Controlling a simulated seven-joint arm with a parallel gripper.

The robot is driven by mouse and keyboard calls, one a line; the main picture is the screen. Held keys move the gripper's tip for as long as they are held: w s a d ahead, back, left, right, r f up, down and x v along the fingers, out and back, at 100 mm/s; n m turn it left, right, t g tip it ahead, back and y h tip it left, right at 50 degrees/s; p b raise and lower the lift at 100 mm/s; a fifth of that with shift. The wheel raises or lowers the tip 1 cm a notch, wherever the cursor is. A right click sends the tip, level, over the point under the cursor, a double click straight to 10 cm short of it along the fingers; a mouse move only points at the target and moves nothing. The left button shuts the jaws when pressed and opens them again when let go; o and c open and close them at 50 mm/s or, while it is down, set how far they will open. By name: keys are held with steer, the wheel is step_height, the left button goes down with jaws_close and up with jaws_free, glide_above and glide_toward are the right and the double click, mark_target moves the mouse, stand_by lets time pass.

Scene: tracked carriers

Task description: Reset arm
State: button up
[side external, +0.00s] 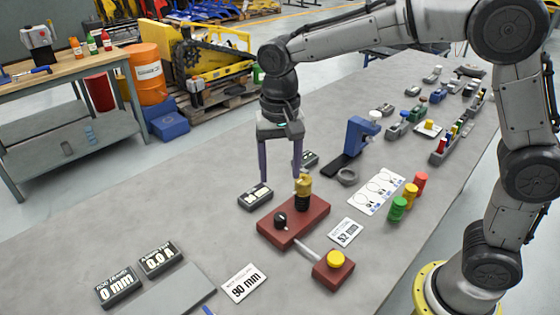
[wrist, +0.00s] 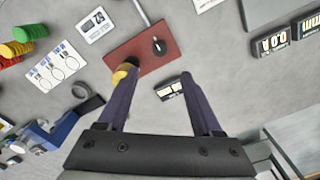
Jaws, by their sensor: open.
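My gripper (side external: 281,180) points down above the grey table, with its two purple fingers spread and nothing between them. It hangs beside and just behind a dark red block (side external: 308,222) that carries a black knob (side external: 281,219) and a brass-and-black cylinder (side external: 303,193). In the wrist view my gripper (wrist: 158,76) is open. There the left fingertip overlaps the cylinder (wrist: 121,76), and I cannot tell whether they touch. The red block (wrist: 165,40) and a small display (wrist: 168,90) show beyond and between the fingers.
A smaller red block with a yellow button (side external: 334,258) stands in front. A blue device (side external: 360,135), a grey ring (side external: 347,176) and coloured disc stacks (side external: 409,195) lie right. Displays (side external: 119,288) and a "90 mm" card (side external: 243,284) lie front left. The left tabletop is mostly clear.

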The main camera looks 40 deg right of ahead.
steer(key=shift+r, duration=0.75)
steer(key=s+d+r+t, duration=0.3)
steer(key=s+d+r, duration=0.5)
steer(key=s+r, duration=0.15)
steer(key=s+d+f+n+t, duration=0.2)
steer(key=s+f+n, duration=0.5)
steer(key=s, duration=0.5)
steer(key=shift+d+f+t, duration=0.3)
steer(key=shift+d, duration=0.45)
steer(key=shift+s, duration=0.1)
